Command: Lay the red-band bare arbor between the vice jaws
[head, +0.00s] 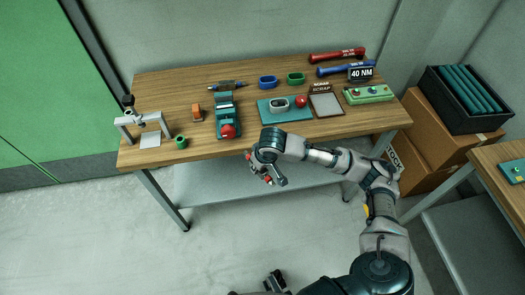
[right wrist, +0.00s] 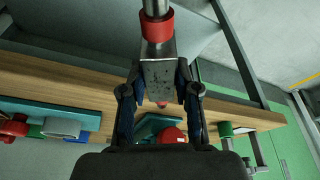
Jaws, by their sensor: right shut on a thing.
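My right gripper (right wrist: 160,88) is shut on the red-band bare arbor (right wrist: 158,70), a grey metal piece with a red band and a silver shaft at the far end in the right wrist view. In the head view my right gripper (head: 265,173) is off the table's front edge; bits of red show beside it, and most of the arbor is hidden. The teal vice (head: 225,103) with a red knob (head: 228,131) stands on the table, beyond and left of the gripper. Its jaws are too small to read. A dark part, perhaps my left gripper (head: 275,282), shows at the bottom edge.
Cardboard boxes (head: 440,140) stand at right.

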